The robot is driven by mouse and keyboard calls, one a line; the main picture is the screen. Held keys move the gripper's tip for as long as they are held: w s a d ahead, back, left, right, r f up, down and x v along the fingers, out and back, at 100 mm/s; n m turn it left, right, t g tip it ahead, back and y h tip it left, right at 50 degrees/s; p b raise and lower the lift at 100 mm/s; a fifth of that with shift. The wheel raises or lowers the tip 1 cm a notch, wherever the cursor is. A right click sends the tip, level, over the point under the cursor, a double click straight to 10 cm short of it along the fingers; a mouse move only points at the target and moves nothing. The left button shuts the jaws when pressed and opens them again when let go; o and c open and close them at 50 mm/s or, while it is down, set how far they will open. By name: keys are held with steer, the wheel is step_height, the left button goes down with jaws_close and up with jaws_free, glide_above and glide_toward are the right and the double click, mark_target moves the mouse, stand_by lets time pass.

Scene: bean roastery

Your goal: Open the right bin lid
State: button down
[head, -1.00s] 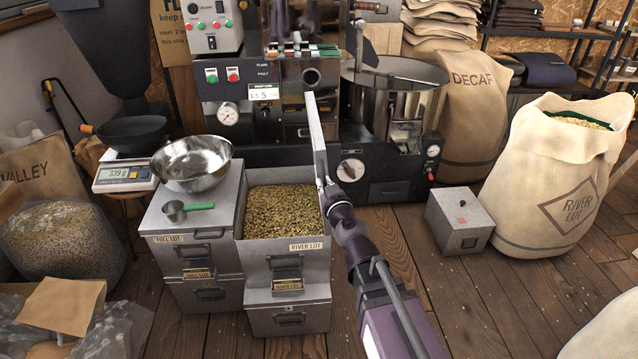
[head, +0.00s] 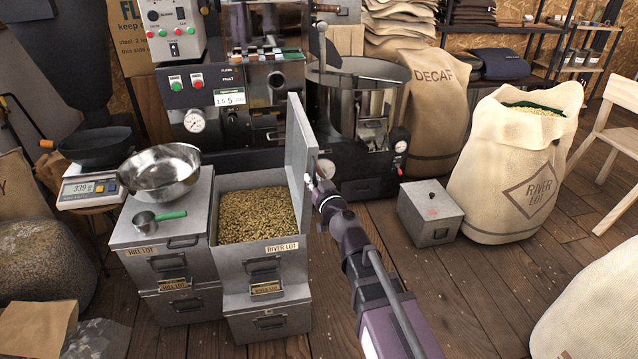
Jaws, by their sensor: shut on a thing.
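The right bin (head: 262,275), labelled RIVER LOT, is a grey metal box full of pale green beans (head: 257,213). Its lid (head: 298,150) stands up, roughly vertical, along the bin's right side, so the bin's top is open. I see the lid's inner face and thin edge; most of its outer face is hidden. My gripper (head: 318,188) is at the lid's outer right side, low down, shut on it. The exact grip point is small and partly hidden by the lid. The left bin (head: 150,235), labelled HILL LOT, is closed.
A steel bowl (head: 160,172) and a green-handled scoop (head: 160,217) rest on the left bin. The roaster (head: 235,115) stands close behind the bins. A small grey box (head: 430,213) and a RIVER LOT sack (head: 515,165) stand to the right. Wooden floor between is clear.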

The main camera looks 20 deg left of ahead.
steer(key=shift+w+d, duration=0.25)
steer(key=shift+w, duration=0.1)
steer(key=shift+s, duration=0.1)
steer(key=c, duration=0.7)
jaws_free()
steer(key=shift+d, duration=0.1)
steer(key=shift+s, duration=0.15)
steer(key=v, duration=0.7)
steer(key=shift+d, duration=0.15)
